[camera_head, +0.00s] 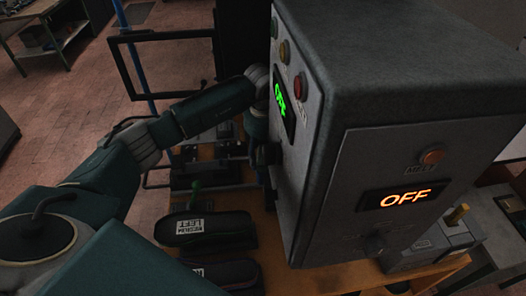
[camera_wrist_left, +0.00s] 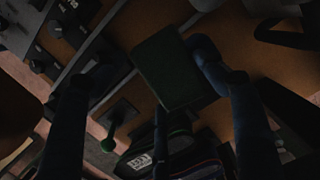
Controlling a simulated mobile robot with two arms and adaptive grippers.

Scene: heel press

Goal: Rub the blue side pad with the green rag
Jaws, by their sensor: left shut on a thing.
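My left gripper (camera_head: 262,152) is dark and partly hidden against the machine's side. In the left wrist view, its spread fingers surround a flat dark green square, apparently the green rag (camera_wrist_left: 170,70). One fingertip overlaps the rag's right edge, and the gripper appears shut on it. The rag cannot be made out in the head view. I cannot identify the blue side pad in either view, and cannot tell whether the rag touches it. My right gripper is not in view.
Dark shoes, one labelled "MEDIUM LEFT" (camera_head: 207,229), lie on the wooden table (camera_head: 270,262). A green-knobbed lever (camera_wrist_left: 108,143) stands near them. A black frame (camera_head: 124,62) stands behind my arm.

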